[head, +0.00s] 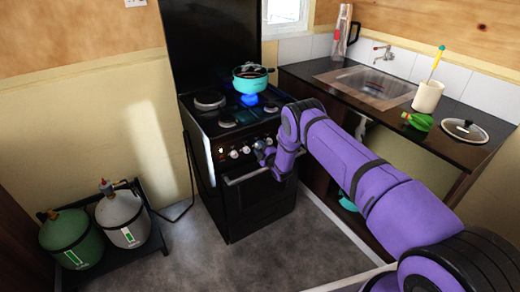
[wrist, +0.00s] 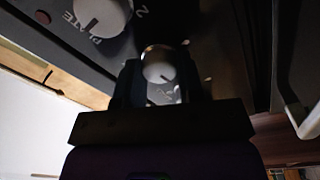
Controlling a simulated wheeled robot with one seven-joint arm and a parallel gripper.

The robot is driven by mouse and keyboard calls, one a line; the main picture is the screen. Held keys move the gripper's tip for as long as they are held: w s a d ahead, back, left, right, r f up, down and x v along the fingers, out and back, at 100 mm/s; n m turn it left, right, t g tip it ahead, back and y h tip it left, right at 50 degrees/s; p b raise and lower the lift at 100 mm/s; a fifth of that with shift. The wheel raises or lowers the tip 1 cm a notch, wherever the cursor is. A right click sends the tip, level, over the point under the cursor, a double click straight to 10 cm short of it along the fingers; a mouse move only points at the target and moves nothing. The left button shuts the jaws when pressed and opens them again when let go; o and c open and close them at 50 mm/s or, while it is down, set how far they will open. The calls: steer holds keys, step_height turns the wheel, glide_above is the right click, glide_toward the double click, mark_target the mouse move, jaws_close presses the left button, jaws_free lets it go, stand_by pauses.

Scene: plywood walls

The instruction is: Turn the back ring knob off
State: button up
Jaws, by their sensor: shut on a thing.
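The black stove (head: 255,185) stands against the wall with a row of white knobs (head: 234,154) on its front panel. My gripper (head: 264,152) is at the right part of the knob row. In the wrist view, my gripper (wrist: 160,80) is shut on a white knob (wrist: 157,66), one finger on each side. A larger knob (wrist: 103,16) marked PLATE is at upper left there. My arm hides some of the panel; I cannot read the held knob's label.
The oven handle (head: 246,175) runs below the knobs. The counter to the right holds a sink (head: 365,85), a cream cup (head: 428,97), a green item (head: 418,121) and a lid (head: 464,130). Gas bottles (head: 122,218) stand at left. The floor before the stove is clear.

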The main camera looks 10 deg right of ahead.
steer(key=m, duration=1)
steer(key=shift+d+m+h, duration=0.1)
steer(key=shift+m+h, duration=0.2)
steer(key=shift+h, duration=0.1)
steer(key=m, duration=0.9)
steer(key=shift+m, duration=0.6)
steer(key=shift+s, duration=0.1)
steer(key=o, duration=0.9)
steer(key=v, duration=1)
steer(key=shift+s+r, duration=0.2)
steer(key=shift+s, duration=0.2)
